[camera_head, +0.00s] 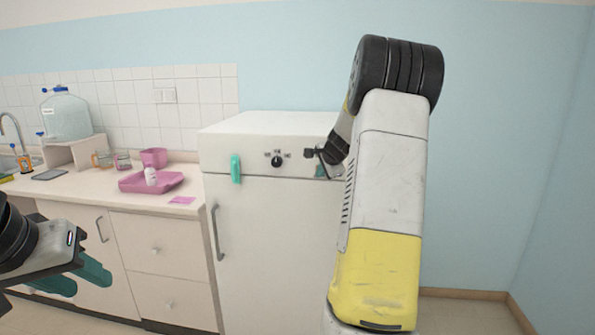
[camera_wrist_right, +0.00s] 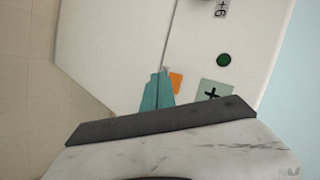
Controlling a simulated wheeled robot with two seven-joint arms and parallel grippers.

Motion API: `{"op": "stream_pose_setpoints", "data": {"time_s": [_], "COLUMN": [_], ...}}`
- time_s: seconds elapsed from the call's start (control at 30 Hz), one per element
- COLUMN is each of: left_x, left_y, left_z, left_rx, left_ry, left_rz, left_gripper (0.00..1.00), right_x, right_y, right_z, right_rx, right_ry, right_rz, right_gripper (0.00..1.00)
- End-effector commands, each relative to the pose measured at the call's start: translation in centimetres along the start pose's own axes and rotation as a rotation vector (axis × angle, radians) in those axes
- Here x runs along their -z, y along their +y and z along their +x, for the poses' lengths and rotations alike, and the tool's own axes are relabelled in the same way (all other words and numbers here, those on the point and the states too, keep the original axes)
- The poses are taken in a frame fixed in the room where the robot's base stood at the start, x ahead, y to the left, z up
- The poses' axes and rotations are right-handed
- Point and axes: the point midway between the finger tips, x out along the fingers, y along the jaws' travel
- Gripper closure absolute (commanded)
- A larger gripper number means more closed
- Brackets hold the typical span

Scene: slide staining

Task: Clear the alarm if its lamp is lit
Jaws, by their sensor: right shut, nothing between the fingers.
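The white fridge-like cabinet (camera_head: 265,225) stands in the middle of the head view, with a dark knob (camera_head: 277,160) on its upper panel. In the right wrist view the panel has a dark green round lamp or button (camera_wrist_right: 224,60), an orange square (camera_wrist_right: 175,82) and a pale label with a black cross (camera_wrist_right: 213,93). I cannot tell whether any lamp is lit. My right gripper (camera_wrist_right: 157,90) is shut and empty, its teal fingertips right by the orange square and partly covering it; contact is unclear. My left gripper (camera_head: 80,280) is open and empty, at lower left before the counter drawers.
My right arm hides the cabinet's right side.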

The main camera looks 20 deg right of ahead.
Motion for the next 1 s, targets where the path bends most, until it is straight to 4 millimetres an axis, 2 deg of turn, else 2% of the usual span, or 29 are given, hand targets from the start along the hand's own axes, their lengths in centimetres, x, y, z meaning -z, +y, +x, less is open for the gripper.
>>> {"op": "stream_pose_setpoints", "data": {"time_s": [1.0], "left_x": [0.0], "left_y": [0.0], "left_z": [0.0], "left_rx": [0.0], "left_ry": [0.0], "left_rz": [0.0], "left_gripper": [0.62], "right_x": [0.46], "right_y": [-0.46], "right_z": [0.59], "right_rx": [0.0], "right_ry": [0.0], "right_rz": [0.0], "right_gripper": [1.0]}}
